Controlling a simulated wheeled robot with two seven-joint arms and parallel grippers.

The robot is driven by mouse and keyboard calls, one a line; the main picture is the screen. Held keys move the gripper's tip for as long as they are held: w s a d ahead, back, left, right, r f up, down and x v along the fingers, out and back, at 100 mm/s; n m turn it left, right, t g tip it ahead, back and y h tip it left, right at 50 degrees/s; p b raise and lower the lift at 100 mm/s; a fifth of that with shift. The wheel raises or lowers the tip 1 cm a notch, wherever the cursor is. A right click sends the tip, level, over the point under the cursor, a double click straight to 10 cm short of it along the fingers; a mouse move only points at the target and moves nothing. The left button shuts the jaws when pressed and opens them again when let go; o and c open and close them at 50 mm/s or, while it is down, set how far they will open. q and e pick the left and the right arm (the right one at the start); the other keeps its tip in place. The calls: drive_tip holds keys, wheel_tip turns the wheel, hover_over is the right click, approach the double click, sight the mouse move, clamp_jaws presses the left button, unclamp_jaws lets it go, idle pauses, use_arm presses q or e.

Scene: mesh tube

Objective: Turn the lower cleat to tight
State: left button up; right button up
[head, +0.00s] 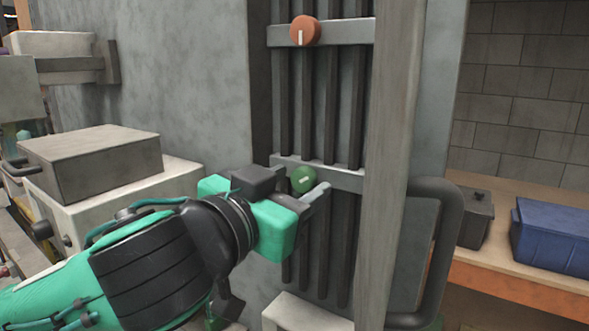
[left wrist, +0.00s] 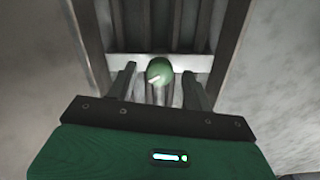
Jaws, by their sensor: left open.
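The lower cleat is a green round knob (head: 303,179) with a pale pointer mark, on the lower metal crossbar (head: 345,179) over dark vertical bars. Its mark lies slanted, rising to the right, in the head view. My left gripper (head: 312,193) is at the lower cleat. In the left wrist view the green knob (left wrist: 159,71) sits between the tips of the two open fingers (left wrist: 157,75), with a gap on each side. An orange upper cleat (head: 305,30) has an upright pale mark on the upper crossbar. My right gripper is not in view.
A grey post (head: 395,150) stands right of the bars, with a dark bent pipe (head: 450,225) beside it. A grey box (head: 90,165) on a pale cabinet is at left. A blue bin (head: 552,238) stands on a bench at right.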

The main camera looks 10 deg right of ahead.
use_arm(q)
drive_tip(key=shift+w+d, duration=0.2)
drive_tip(key=c, duration=1)
